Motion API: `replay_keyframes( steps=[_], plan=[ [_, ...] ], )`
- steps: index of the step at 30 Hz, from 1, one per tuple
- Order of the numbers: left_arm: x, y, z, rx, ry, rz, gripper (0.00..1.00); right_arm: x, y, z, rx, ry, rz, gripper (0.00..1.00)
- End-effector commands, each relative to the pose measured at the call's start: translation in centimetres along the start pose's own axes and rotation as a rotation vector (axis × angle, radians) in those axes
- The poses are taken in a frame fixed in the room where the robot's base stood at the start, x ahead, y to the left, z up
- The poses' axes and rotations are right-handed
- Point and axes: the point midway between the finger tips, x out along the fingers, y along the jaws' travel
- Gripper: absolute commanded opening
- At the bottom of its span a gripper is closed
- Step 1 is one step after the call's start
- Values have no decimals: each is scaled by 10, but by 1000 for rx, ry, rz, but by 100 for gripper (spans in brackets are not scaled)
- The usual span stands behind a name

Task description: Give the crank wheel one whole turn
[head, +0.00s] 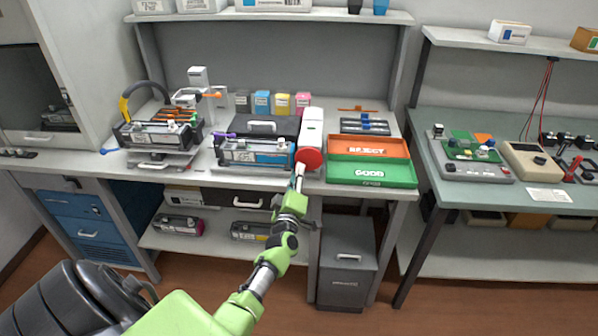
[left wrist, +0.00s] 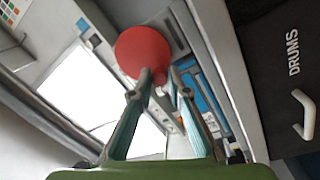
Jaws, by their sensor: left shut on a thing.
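The crank wheel (head: 309,158) is a round red disc on the front end of a white upright machine (head: 312,130) near the middle of the bench. In the left wrist view the red wheel (left wrist: 142,48) shows just beyond my fingertips. My left gripper (head: 299,172) reaches up to the wheel's lower left edge. In the left wrist view my left gripper (left wrist: 159,80) is shut on a small part at the wheel's edge, seemingly its handle. The fingers mostly hide that handle. My right gripper is not in view.
A printer-like unit with a blue strip (head: 256,153) stands close left of the wheel. The orange REJECT tray (head: 368,147) and green GOOD tray (head: 372,174) lie close right. A grey bin (head: 346,262) stands below the bench. Open floor lies in front.

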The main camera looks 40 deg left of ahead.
Motion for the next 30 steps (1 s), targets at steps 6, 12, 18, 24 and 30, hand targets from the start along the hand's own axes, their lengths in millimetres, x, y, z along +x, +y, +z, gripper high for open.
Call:
replay_keyframes(
  steps=[6,12,18,24,30],
  plan=[
    [0,4,-4,154,-21,-1,0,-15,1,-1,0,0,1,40],
    [0,5,-6,248,-31,0,0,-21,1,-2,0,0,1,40],
    [0,5,-7,295,-36,1,0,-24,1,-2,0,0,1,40],
    [0,5,-7,307,-37,1,0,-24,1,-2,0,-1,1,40],
    [0,5,-7,306,-37,1,0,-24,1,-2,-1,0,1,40]
  ],
)
